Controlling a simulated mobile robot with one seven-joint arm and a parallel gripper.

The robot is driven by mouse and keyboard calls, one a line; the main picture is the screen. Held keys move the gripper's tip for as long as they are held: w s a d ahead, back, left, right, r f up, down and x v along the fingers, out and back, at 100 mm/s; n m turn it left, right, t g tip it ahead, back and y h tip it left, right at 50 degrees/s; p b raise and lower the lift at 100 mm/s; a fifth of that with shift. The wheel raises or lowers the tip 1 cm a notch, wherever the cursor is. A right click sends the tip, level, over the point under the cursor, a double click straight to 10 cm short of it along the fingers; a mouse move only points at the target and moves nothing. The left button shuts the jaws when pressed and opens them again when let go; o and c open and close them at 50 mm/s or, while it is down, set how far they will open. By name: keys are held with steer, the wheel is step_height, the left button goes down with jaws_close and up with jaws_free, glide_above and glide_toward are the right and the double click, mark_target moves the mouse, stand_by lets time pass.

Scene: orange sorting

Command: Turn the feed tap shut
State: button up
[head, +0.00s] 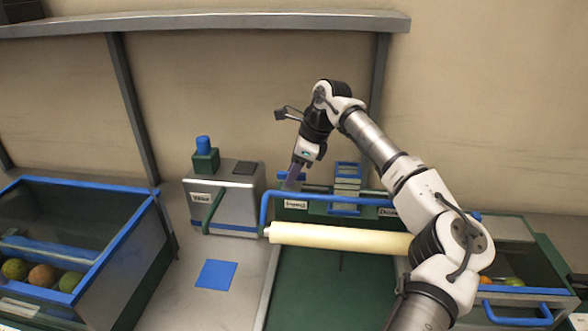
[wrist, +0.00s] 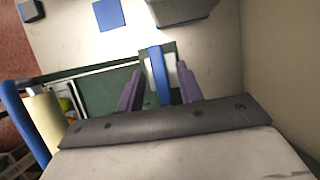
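A blue lever (head: 283,176), which I take to be the feed tap's handle, sits on the dark green housing at the back of the belt. In the wrist view the blue lever (wrist: 156,72) runs between the two purple fingers of my gripper (wrist: 160,80), with a gap on each side. My gripper (head: 293,179) points down at the lever in the head view and is open around it. The finger there hides part of the lever. The label (head: 296,204) below it is too small to read surely.
A blue rail (head: 330,198) and a cream roller (head: 340,238) cross the green belt (head: 320,290) in front. A grey box (head: 228,195) with a blue-topped knob stands left. A blue-rimmed bin (head: 95,187) with fruit is at far left. A blue square (head: 215,274) lies on the counter.

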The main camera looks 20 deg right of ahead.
jaws_close()
steer(key=shift+f+b, duration=0.1)
steer(key=shift+b, duration=0.2)
steer(key=m+t+b, duration=0.1)
steer(key=m+b, duration=0.2)
steer(key=b, duration=0.1)
steer(key=shift+s+f+m+h, duration=0.1)
steer(key=shift+f+m+h, duration=0.05)
steer(key=shift+m+h, duration=0.2)
steer(key=m+h+b, duration=0.1)
steer(key=m+b, duration=0.1)
steer(key=m+t+h+b, duration=0.1)
steer(key=m+b, duration=0.2)
steer(key=shift+a, duration=0.1)
steer(key=m+b, duration=0.2)
steer(key=m+h+b, duration=0.1)
steer(key=m, duration=0.2)
steer(key=shift+a+t+h+b, duration=0.15)
steer(key=shift+t+h+b, duration=0.1)
steer(key=shift+t+b, duration=0.15)
steer(key=shift+a+r+m+g+h+b, duration=0.15)
steer(key=shift+m+h+b, duration=0.4)
steer(key=shift+m, duration=0.5)
steer(key=shift+d+r+m+g+h+b, duration=0.15)
steer(key=shift+m+h+b, duration=0.2)
steer(key=shift+m+b, duration=0.5)
steer(key=shift+a+m, duration=0.1)
steer(key=shift+m, duration=0.25)
